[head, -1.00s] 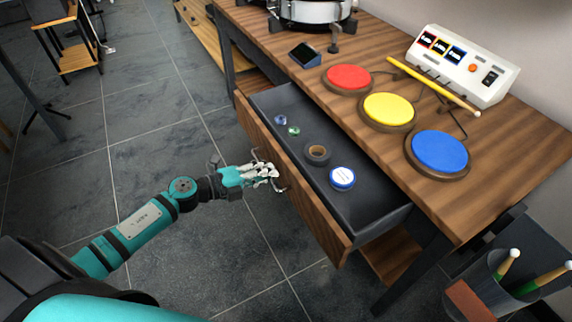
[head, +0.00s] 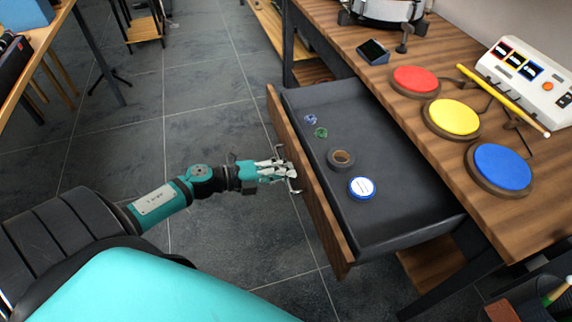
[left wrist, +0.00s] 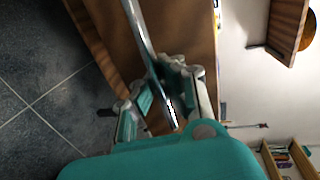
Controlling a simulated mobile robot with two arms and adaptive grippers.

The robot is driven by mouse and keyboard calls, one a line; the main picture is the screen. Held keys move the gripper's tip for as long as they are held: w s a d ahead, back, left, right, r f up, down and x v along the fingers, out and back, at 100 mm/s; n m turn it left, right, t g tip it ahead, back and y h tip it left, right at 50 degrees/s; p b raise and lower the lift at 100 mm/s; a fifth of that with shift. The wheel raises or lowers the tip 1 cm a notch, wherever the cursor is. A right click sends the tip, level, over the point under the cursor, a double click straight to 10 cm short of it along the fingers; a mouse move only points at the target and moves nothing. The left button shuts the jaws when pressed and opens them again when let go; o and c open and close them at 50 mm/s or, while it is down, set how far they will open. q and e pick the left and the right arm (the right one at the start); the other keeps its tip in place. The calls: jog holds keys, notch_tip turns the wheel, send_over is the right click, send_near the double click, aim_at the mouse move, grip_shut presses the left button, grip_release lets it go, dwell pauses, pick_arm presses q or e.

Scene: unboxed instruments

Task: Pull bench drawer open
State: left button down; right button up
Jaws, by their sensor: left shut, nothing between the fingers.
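The bench drawer stands far out from under the wooden bench top. Its wooden front (head: 318,205) faces left and its dark grey tray (head: 420,205) is exposed. A metal handle (head: 294,184) sits on the front; in the left wrist view it is a long shiny bar (left wrist: 143,35). My left gripper (head: 283,172) is shut, with its fingers at the handle and the drawer front. It also shows in the left wrist view (left wrist: 160,100), close around the bar, though I cannot tell whether the fingers hook it. My right gripper is out of view.
In the drawer lie a dark tape roll (head: 341,159), a blue-and-white round tin (head: 362,188) and small blue and green items (head: 320,132). Drum pads (head: 453,117) and a white module (head: 530,75) stand on the bench. The tiled floor (head: 220,130) left of the drawer is clear.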

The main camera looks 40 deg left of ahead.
pick_arm(q)
jog(key=c, duration=2.1)
grip_release()
jog(key=o, duration=0.7)
jog(key=v, duration=1.2)
jog(key=shift+f, duration=0.1)
